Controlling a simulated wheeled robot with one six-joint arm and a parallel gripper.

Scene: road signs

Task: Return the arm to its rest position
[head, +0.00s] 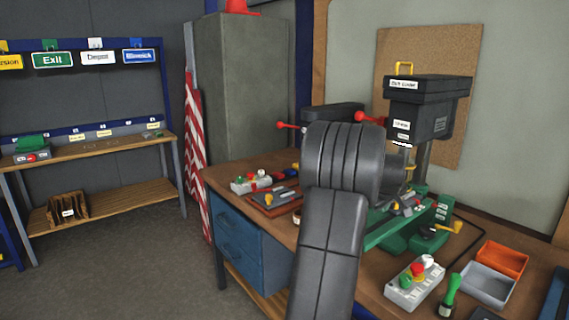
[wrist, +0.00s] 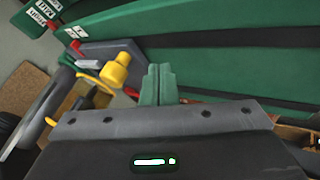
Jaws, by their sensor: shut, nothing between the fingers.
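My arm (head: 335,220) rises through the middle of the head view, in front of the workbench. Its dark grey upper joint hides part of the machine behind it. My gripper (wrist: 157,84) shows in the wrist view, with its two greenish fingers shut together and nothing between them. In the head view the gripper is hidden behind my arm. A large green surface (wrist: 230,55) fills the right of the wrist view beyond the fingers. A yellow knob (wrist: 115,72) on a grey block is just left of the fingertips; I cannot tell the gap.
A black-headed machine (head: 425,105) on a green base stands on the workbench (head: 355,285). A control box (head: 408,290), a green-handled tool (head: 449,296), an orange tray (head: 502,260) and a grey tray (head: 487,283) lie right. A shelf (head: 110,147) with signs stands left; the floor between is clear.

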